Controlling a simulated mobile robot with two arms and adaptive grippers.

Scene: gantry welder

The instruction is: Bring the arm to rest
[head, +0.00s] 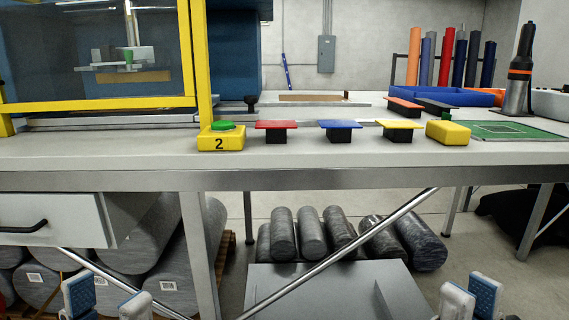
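My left gripper (108,298) shows at the bottom left of the head view, in front of the table's lower part. Its two fingers, with blue pads, stand apart with nothing between them. My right gripper (470,300) shows at the bottom right. Its blue-padded finger and a white finger part are visible, but they overlap and the lower part is cut off by the frame. Both grippers are below the tabletop and touch nothing that I can see. Most of both arms is out of view.
The workbench (330,155) spans the view. On it are a yellow button box (221,143) marked 2, red (276,125), blue (340,125) and yellow (401,125) topped blocks, a plain yellow block (447,132) and a green board (515,132). A drawer (50,222) and grey rolls are below.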

